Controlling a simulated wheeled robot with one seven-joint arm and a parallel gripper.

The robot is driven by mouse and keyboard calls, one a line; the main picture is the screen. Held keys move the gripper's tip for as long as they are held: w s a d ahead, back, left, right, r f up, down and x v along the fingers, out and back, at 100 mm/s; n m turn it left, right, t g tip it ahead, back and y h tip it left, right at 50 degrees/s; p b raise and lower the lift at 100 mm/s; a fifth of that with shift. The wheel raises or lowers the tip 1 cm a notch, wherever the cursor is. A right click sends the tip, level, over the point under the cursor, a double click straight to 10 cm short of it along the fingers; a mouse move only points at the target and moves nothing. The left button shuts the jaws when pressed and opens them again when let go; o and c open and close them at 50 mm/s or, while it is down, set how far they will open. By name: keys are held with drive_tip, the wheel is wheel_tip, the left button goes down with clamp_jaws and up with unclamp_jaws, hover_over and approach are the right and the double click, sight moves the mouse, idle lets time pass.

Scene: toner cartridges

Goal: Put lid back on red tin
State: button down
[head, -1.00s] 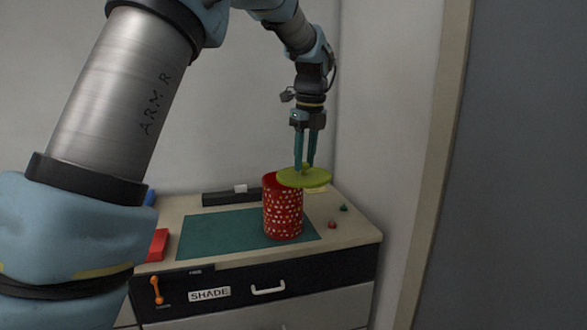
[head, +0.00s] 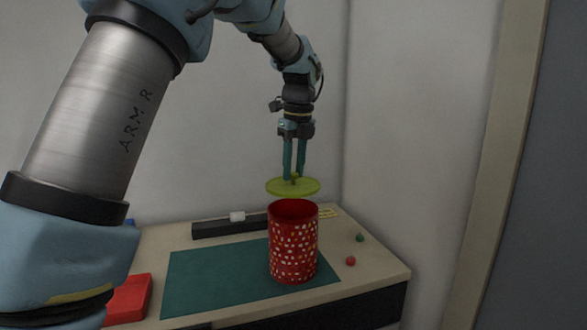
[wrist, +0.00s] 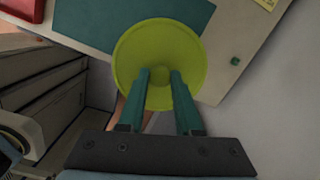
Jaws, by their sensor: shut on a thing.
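The red tin (head: 293,248) with white spots stands upright and open on the green mat (head: 215,280). My gripper (head: 295,176) is shut on the small knob of the yellow-green lid (head: 280,187). The lid hangs roughly level above the tin and a little behind it in the head view, with a gap between them. In the wrist view the lid (wrist: 158,50) lies across my gripper's fingers (wrist: 160,75). It hides the tin there.
A black bar with a white block (head: 237,216) lies at the table's back by the wall. A red box (head: 128,300) is at the left. A red bit (head: 350,261) and a green bit (head: 360,238) lie right of the tin. A wall rises at the right.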

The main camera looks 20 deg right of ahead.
sight(294, 180)
drive_tip(key=shift+f+b, duration=1.6)
drive_tip(key=shift+f, duration=0.85)
drive_tip(key=shift+p, duration=0.5)
drive_tip(key=shift+f+p, duration=0.2)
drive_tip(key=shift+p, duration=0.25)
idle(0.8)
drive_tip(key=shift+c, duration=0.2)
unclamp_jaws()
idle(0.4)
drive_tip(key=shift+r, duration=0.1)
